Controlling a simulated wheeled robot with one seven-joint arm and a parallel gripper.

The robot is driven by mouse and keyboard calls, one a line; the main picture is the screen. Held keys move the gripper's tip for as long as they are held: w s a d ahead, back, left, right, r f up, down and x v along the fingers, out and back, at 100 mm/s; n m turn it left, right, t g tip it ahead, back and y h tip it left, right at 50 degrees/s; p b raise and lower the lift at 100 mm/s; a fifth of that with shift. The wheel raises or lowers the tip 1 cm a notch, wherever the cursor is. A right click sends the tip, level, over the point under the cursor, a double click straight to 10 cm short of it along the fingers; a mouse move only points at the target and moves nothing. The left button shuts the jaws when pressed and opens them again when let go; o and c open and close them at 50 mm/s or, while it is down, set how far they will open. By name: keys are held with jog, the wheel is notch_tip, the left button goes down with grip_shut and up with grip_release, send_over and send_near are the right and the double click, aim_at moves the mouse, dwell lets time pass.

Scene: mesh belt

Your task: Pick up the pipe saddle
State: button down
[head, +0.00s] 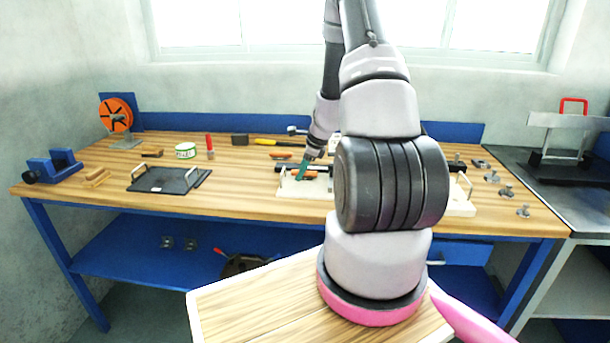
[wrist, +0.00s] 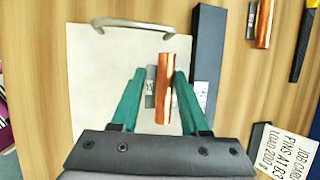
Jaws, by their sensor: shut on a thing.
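The copper-coloured piece with a grey printed strip along its left side, which I take for the pipe saddle (wrist: 166,90), is between my gripper's teal fingers in the wrist view. My gripper (wrist: 160,76) is shut on it, over a pale tray (wrist: 95,85) with a metal handle. I cannot tell whether it touches the tray. In the head view my gripper (head: 302,171) points down at the white tray (head: 290,191) on the bench. The saddle is hard to make out there, and my arm hides part of the tray.
A dark bar (wrist: 207,60) lies close right of the fingers. A second copper-and-grey piece (wrist: 263,25) and a lettered card (wrist: 285,150) lie farther right. On the bench (head: 235,190) stand a dark tray (head: 168,181), a blue vise (head: 53,166) and an orange reel (head: 116,115).

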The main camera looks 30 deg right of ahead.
aim_at(310, 178)
jog(key=shift+w+d, duration=0.1)
jog(key=shift+w, duration=0.05)
jog(key=shift+w+r, duration=0.1)
jog(key=shift+r, duration=0.1)
notch_tip(310, 178, up, 9)
jog(key=shift+r, duration=0.2)
jog(key=shift+f, duration=0.1)
dwell(0.4)
jog(key=shift+f, duration=4.7)
jog(key=shift+s+d, duration=1.45)
jog(key=shift+s, duration=0.2)
jog(key=shift+c, duration=1.8)
grip_release()
